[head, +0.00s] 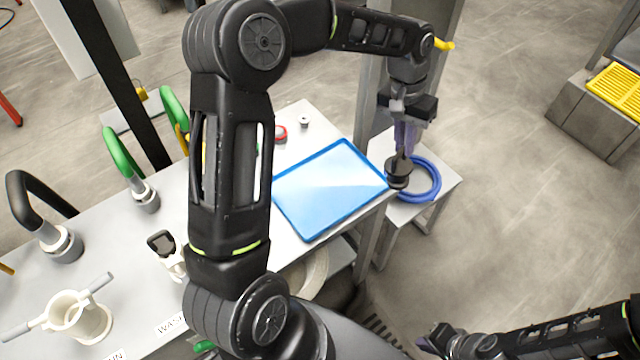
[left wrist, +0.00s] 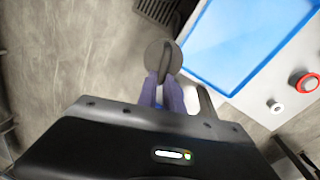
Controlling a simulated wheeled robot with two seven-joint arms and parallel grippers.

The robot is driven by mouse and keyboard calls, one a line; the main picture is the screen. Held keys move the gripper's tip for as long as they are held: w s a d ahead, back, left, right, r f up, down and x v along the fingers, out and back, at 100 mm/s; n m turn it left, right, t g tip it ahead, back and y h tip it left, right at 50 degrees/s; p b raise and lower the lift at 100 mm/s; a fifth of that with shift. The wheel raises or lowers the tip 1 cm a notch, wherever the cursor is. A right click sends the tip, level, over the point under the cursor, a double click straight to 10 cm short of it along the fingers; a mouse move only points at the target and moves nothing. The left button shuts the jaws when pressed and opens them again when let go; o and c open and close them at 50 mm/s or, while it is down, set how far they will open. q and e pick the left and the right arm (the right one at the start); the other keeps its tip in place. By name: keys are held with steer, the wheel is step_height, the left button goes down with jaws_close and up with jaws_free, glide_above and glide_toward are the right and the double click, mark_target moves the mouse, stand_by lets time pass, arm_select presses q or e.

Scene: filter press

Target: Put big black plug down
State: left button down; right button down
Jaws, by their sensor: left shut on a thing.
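The big black plug (head: 398,172) is a dark round piece at the tips of my left gripper (head: 405,150). In the left wrist view the plug (left wrist: 163,57) shows as a dark disc with a raised bar, and the gripper's purple-blue fingers (left wrist: 165,90) are shut on that bar. In the head view the plug appears just off the right corner of the blue tray (head: 330,190), in front of a blue ring. I cannot tell its height. My right gripper (head: 436,343) is at the bottom right, partly seen and away from the table; its jaws are unclear.
A blue coiled ring (head: 420,180) lies on a small light stand (head: 448,184) right of the table. Hoses with green (head: 122,152) and black (head: 22,195) handles and a white two-handled fitting (head: 70,315) stand on the left.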

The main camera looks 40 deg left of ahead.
arm_select(q)
steer(key=shift+w+a+f, duration=0.1)
steer(key=shift+a+f, duration=0.1)
steer(key=shift+a, duration=0.35)
steer(key=s+a+r+n+y, duration=0.1)
steer(key=s+a+r+n, duration=0.1)
steer(key=s+a+n, duration=0.2)
steer(key=s+a+r+n, duration=0.2)
steer(key=s+a+n, duration=0.3)
steer(key=a+n, duration=0.5)
steer(key=shift+s+a+n+y, duration=0.15)
steer(key=shift+a+n+y, duration=0.15)
steer(key=shift+n+y, duration=0.15)
steer(key=shift+r, duration=0.1)
step_height(320, 180, down, 6)
steer(key=shift+f+p, duration=0.3)
steer(key=shift+f, duration=1.65)
